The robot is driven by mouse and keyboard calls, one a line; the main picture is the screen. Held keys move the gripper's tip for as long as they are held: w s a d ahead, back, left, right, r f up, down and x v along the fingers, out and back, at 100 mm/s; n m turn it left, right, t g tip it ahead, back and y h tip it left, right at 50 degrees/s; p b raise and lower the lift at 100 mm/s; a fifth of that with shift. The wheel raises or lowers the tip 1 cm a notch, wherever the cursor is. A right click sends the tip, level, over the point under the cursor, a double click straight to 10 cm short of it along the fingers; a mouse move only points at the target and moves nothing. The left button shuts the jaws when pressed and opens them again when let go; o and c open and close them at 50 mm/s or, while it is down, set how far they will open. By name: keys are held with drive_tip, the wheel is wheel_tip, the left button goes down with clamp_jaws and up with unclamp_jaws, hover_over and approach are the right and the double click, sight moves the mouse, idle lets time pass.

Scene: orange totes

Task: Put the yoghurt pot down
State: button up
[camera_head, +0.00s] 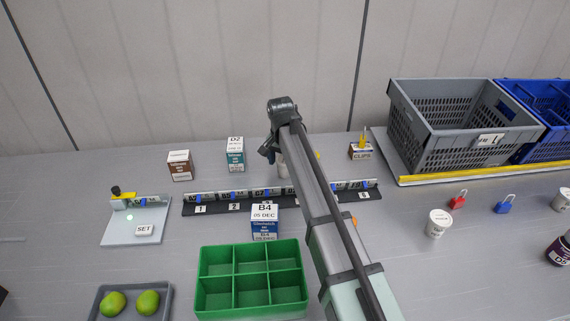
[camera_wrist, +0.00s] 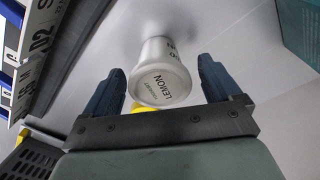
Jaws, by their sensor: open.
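A white yoghurt pot (camera_wrist: 161,76) with a lid marked LEMON is between the two fingers of my gripper (camera_wrist: 160,68) in the wrist view. The fingers are open, with a gap to the pot on each side. The lid faces the wrist camera and the pot's far end meets the grey surface, with a shadow beside it. In the head view my gripper (camera_head: 268,152) is behind the numbered rail, and the pot (camera_head: 282,168) is mostly hidden by my arm.
A numbered black rail (camera_head: 224,208) is in front of the pot. A teal D2 box (camera_head: 235,154) and a brown box (camera_head: 180,165) stand left, a CLIPS box (camera_head: 361,152) right. A green divided tray (camera_head: 252,244) is nearer. Another white pot (camera_head: 438,224) stands right.

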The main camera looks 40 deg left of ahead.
sight(283, 161)
wheel_tip(283, 161, up, 11)
drive_tip(key=s, duration=0.1)
drive_tip(key=shift+s+d, duration=0.15)
drive_tip(key=shift+r, duration=0.15)
